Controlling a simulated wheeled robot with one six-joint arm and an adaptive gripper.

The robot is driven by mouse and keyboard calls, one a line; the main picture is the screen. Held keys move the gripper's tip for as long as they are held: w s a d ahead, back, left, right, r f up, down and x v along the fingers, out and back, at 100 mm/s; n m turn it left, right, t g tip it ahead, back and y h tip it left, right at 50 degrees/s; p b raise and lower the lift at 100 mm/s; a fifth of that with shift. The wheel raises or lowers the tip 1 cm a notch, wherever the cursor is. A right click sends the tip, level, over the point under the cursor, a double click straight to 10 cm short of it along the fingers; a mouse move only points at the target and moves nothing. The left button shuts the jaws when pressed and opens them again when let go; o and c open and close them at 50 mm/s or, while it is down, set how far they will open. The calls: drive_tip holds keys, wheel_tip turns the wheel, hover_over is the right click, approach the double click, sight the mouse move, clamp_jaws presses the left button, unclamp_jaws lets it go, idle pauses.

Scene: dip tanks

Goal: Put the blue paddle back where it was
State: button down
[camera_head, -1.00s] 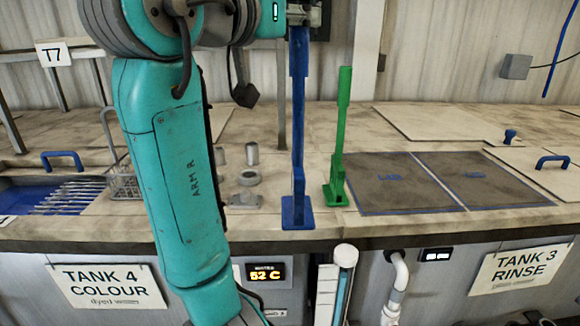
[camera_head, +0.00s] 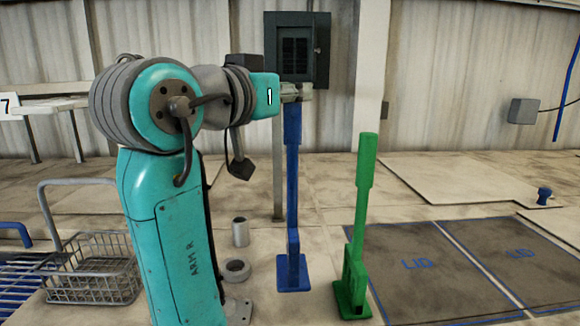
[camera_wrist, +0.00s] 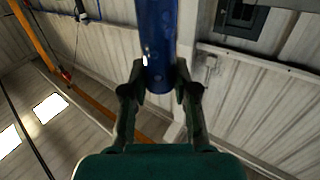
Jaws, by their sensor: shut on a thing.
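My gripper (camera_head: 297,92) is shut on the upper end of the blue paddle (camera_head: 292,165), which hangs upright below it. In the wrist view the paddle (camera_wrist: 156,40) runs between the two fingers (camera_wrist: 160,88). The paddle's lower end meets a blue stand (camera_head: 293,284) on the bench. I cannot tell whether it sits fully in the stand or just above or behind it. To the right, a green paddle (camera_head: 361,200) stands nearly upright in its own green stand (camera_head: 352,290).
Two grey lid panels (camera_head: 420,292) outlined in blue lie right of the green stand. A wire basket (camera_head: 92,290), a metal cylinder (camera_head: 240,232) and a ring (camera_head: 237,270) are to the left. A grey wall box (camera_head: 297,50) is behind my gripper.

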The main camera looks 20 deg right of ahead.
sight(287, 139)
drive_tip(key=shift+f, duration=3.8)
drive_tip(key=c, duration=0.9)
unclamp_jaws()
drive_tip(key=shift+r, duration=0.2)
drive_tip(key=v, duration=1.2)
drive_tip(key=shift+s, duration=0.1)
